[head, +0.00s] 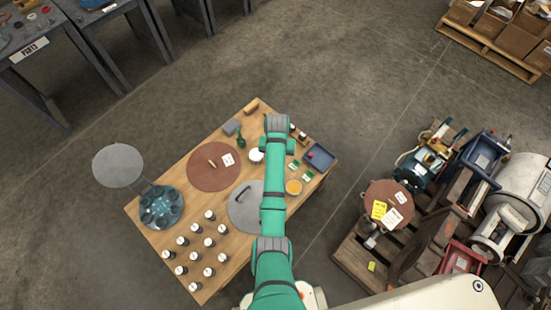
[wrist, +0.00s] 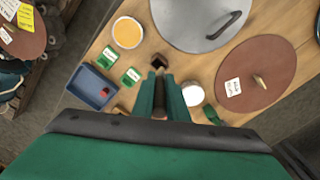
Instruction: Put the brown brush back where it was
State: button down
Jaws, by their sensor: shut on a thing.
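My gripper (wrist: 160,80) shows in the wrist view with its two green fingers shut on a brown brush (wrist: 158,102). The brush lies between the fingers, over the wooden table. A small dark brown square piece (wrist: 158,61) shows just beyond the fingertips; I cannot tell whether it is part of the brush or a separate thing on the table. In the head view my green arm reaches across the table (head: 150,241) and hides the gripper and the brush.
A blue tray (wrist: 92,88), green cards (wrist: 131,76), orange-filled bowl (wrist: 127,32) and white jar (wrist: 193,94) surround the gripper. A grey lid (wrist: 190,35) and brown disc (wrist: 235,98) lie nearby. Several capped jars (head: 195,228) and a teal tray (head: 176,207) stand at lower left.

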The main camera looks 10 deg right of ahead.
jog(key=shift+w+d+f, duration=0.1)
jog(key=shift+w+f, duration=0.15)
jog(key=shift+f, duration=0.2)
notch_tip(320, 180, down, 2)
jog(key=shift+f, duration=0.45)
jog(key=shift+s+d, duration=0.15)
jog(key=shift+s, duration=0.05)
jog(key=shift+f, duration=0.15)
jog(key=shift+w+a+f, duration=0.1)
jog(key=shift+a+f, duration=0.1)
jog(key=shift+f, duration=0.3)
jog(key=c, duration=1.7)
grip_release()
jog(key=shift+c, duration=0.2)
jog(key=shift+r, duration=0.15)
